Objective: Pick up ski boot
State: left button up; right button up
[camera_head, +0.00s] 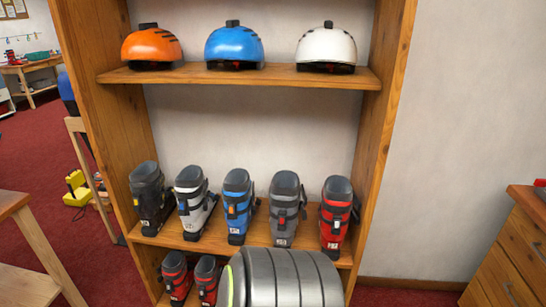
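Several ski boots stand upright in a row on the middle shelf (205,243) of a wooden rack. From left to right they are a black boot (150,200), a light grey boot (193,203), a blue boot (237,207), a dark grey boot (284,210) and a red boot (335,215). Two smaller red boots, a left one (176,275) and a right one (206,280), stand on the lower shelf. A large grey ribbed part, probably mine, covers the bottom middle and hides some of the lower shelf. Neither gripper is in view.
An orange helmet (151,47), a blue helmet (234,46) and a white helmet (326,49) sit on the upper shelf (240,77). A wooden drawer cabinet (510,262) stands right, a wooden table (30,250) left. Red carpet shows between rack and cabinet.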

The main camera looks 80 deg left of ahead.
aim_at(286, 200)
jog(key=u, duration=2.95)
